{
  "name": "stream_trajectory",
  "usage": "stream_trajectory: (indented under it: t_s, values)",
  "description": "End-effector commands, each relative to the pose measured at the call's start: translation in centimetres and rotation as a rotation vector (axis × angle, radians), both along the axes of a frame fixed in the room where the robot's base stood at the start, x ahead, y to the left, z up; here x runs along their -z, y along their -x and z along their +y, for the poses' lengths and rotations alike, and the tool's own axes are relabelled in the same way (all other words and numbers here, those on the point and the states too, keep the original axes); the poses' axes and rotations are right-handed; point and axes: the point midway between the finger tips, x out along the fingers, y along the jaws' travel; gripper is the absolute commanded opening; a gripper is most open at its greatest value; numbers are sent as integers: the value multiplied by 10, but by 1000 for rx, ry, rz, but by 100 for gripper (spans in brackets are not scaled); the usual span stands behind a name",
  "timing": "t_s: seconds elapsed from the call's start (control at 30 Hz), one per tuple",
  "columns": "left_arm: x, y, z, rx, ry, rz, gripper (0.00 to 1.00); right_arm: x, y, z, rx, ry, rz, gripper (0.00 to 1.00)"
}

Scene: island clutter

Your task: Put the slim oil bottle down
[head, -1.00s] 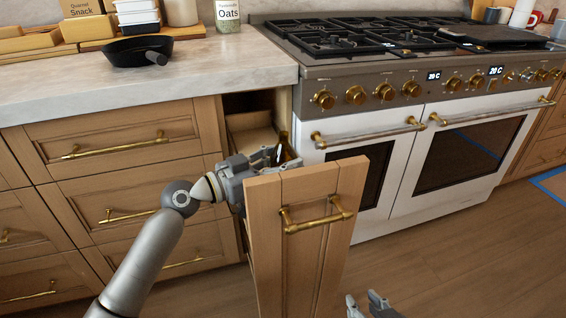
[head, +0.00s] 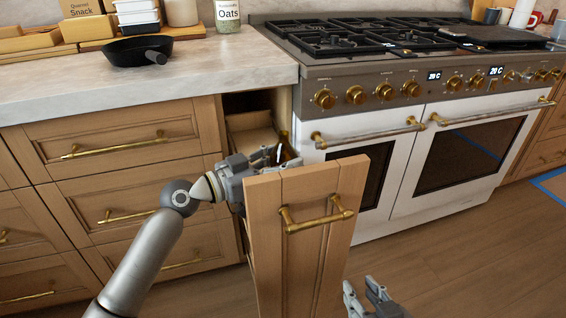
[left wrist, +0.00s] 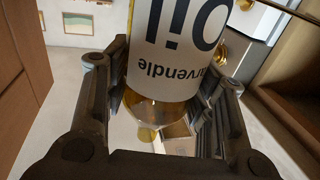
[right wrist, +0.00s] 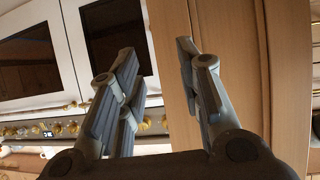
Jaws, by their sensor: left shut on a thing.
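The slim oil bottle (left wrist: 178,50) fills the upper middle of the left wrist view, with a white label and amber glass. In the head view only a dark amber part of the bottle (head: 284,150) shows behind the pull-out front. My left gripper (head: 268,158) is shut on it, with its fingers on both sides of the bottle in the left wrist view (left wrist: 165,105). Bottle and gripper are at the open narrow pull-out cabinet (head: 325,235). The bottle's base is hidden in the head view. My right gripper (head: 368,296) is open and empty, low in front of the pull-out.
The pull-out's wooden inside (head: 252,135) shows behind my left gripper. The white oven range (head: 440,160) stands to the right. A marble counter (head: 150,90) with a black pan (head: 135,52) and an oats jar (head: 228,14) is above.

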Motion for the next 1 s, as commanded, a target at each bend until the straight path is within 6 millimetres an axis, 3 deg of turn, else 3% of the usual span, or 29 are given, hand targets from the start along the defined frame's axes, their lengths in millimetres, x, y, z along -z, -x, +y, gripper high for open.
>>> stream_trajectory:
  t_s: [0.47,1.0]
  values:
    - [-1,0,0,0,2,-3,0,0,-1,0,0,-1,-7,33]
    - [-1,0,0,0,2,-3,0,-15,-10,4,-6,-21,-91,33]
